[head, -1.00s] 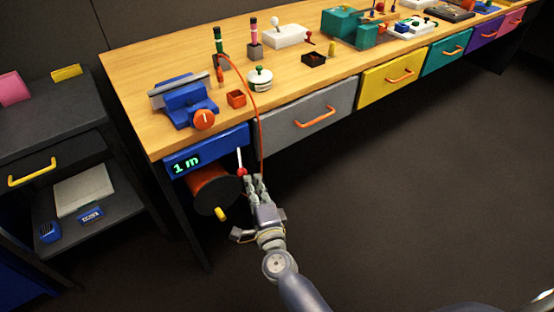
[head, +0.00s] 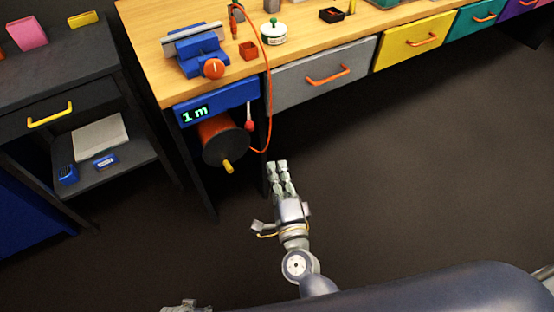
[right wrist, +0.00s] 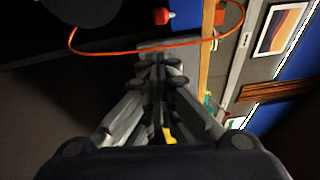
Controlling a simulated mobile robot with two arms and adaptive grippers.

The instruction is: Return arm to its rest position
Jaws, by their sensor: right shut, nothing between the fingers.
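My right gripper (head: 279,166) is shut and empty over the dark floor, below and to the right of the cable reel in the head view. Its shut fingers (right wrist: 160,65) also show in the right wrist view. The orange reel (head: 221,142) with a yellow handle hangs under a blue unit (head: 213,101) reading "1 m". An orange cable (head: 268,95) runs from the bench top down beside the reel and loops beneath the red-tipped lever (head: 249,126). The cable (right wrist: 100,51) also shows ahead of the fingers in the right wrist view. A small grey piece at the bottom edge may be my left gripper, but I cannot be sure.
The wooden bench (head: 141,41) holds a blue vise (head: 201,57), an orange box and a white round button base. Grey (head: 296,91) and yellow drawers front it. A dark shelf cabinet (head: 115,172) stands at left. The floor at right is clear.

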